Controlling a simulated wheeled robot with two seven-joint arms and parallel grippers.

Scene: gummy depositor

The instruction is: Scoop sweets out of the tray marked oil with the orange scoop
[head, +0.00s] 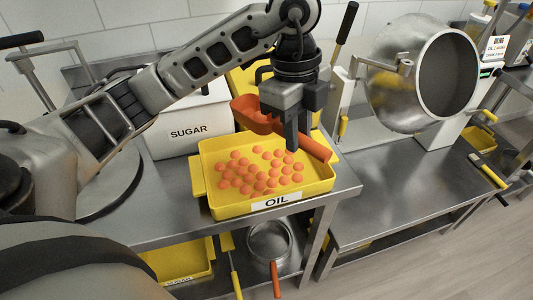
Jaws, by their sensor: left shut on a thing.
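The yellow tray marked OIL (212,201) stands on the steel table with many orange sweets (262,175) spread over its floor. My left gripper (297,138) is above the tray's back right part, fingers pointing down. It is shut on the orange scoop (316,147). The scoop's bowl (250,112) points to the back left, and its handle reaches to the front right, over the tray's right side. Some orange shows inside the bowl, but I cannot tell whether it is sweets. The fingers hide part of the handle. My right gripper is not in view.
A white SUGAR container (188,132) stands behind the tray, with another yellow tray (245,80) beside it. A steel drum (422,75) stands at the right. A pot (270,241) and yellow tray (180,262) sit on the lower shelf. The right table (390,195) has free room.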

